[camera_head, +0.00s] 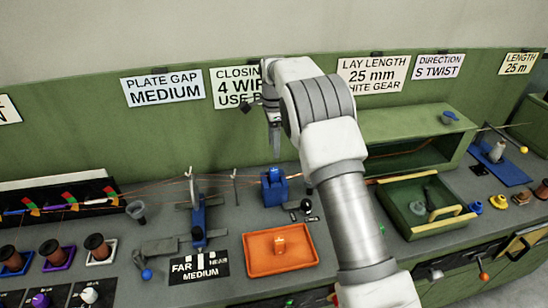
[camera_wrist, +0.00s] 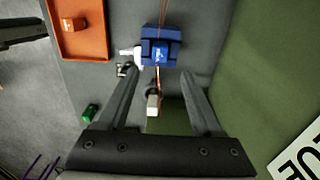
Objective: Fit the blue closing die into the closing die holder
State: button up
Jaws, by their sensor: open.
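The closing die holder (camera_head: 274,193) is a dark blue block on the grey bench, and it also shows in the wrist view (camera_wrist: 151,33). A brighter blue piece, which looks like the blue closing die (camera_wrist: 159,53), sits in the holder; it shows at the holder's top in the head view (camera_head: 273,174). How deeply it is seated I cannot tell. Copper wires run through the holder. My gripper (camera_head: 274,150) is above the holder, pointing down. In the wrist view its two fingers (camera_wrist: 160,76) are spread with nothing held between them, apart from the holder.
An orange tray (camera_head: 257,266) with an orange piece (camera_head: 280,243) stands in front of the holder. A blue stand (camera_head: 198,222) is to the left. A green open tray (camera_head: 408,228) and a green housing (camera_head: 430,135) are to the right. Taut wires cross the bench.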

jog(key=s+d+r+n+t, duration=0.1)
jog(key=s+d+r+n, duration=0.25)
jog(key=s+r, duration=0.55)
jog(key=s+d+r+n+t, duration=0.1)
jog(key=s+d+r+n, duration=0.2)
jog(key=s+d+r, duration=0.5)
jog(key=s+d+n+t, duration=0.1)
jog(key=s+n+t, duration=0.2)
jog(key=s+n, duration=0.6)
jog(key=s, duration=1.4)
jog(key=shift+d+t, duration=0.3)
jog(key=shift+a+f, duration=0.1)
